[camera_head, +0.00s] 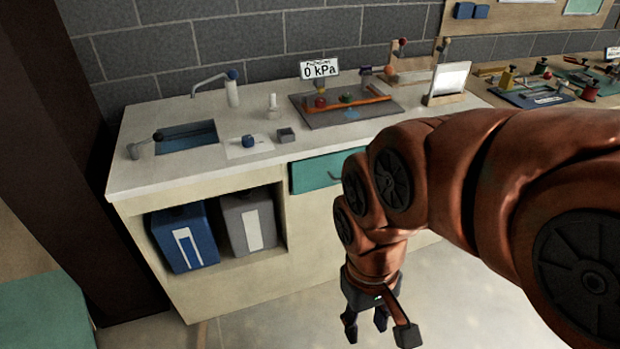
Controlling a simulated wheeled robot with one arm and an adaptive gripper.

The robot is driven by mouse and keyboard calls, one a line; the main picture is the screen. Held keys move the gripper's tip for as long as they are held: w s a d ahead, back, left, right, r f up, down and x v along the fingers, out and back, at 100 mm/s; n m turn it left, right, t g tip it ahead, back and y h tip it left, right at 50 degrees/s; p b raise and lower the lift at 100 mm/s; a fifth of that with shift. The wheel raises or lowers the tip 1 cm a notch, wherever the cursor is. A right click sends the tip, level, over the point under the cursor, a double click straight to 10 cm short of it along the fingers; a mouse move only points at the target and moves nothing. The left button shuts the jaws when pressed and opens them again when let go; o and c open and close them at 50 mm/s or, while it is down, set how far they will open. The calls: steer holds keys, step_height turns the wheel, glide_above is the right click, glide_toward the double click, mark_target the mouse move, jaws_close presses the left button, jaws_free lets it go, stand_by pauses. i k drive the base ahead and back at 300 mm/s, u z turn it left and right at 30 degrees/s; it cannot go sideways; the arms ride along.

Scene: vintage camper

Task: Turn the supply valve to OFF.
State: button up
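A dark panel (322,118) lies on the counter at the back. It carries an orange pipe (365,101), a red knob (320,102) and a green knob (346,98). A sign reading 0 kPa (319,69) stands at its back edge. A blue knob (249,141) sits on a white plate nearer the counter's front. No label readable here says which is the supply valve, and no OFF mark can be read. My gripper (366,329) points down in front of the cabinet, below counter height and away from the knobs. Its dark fingers are apart with nothing visible between them.
The counter (180,108) has a sink (188,137), a tap (212,82) and a framed white panel (447,81). Blue (184,240) and grey (248,222) containers fill the shelf below. A teal drawer front (318,173) has a handle. My arm hides the counter's right front.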

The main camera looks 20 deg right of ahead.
mark_target(247, 141)
steer(key=u, duration=0.35)
steer(key=i, duration=0.95)
steer(key=u, duration=0.4)
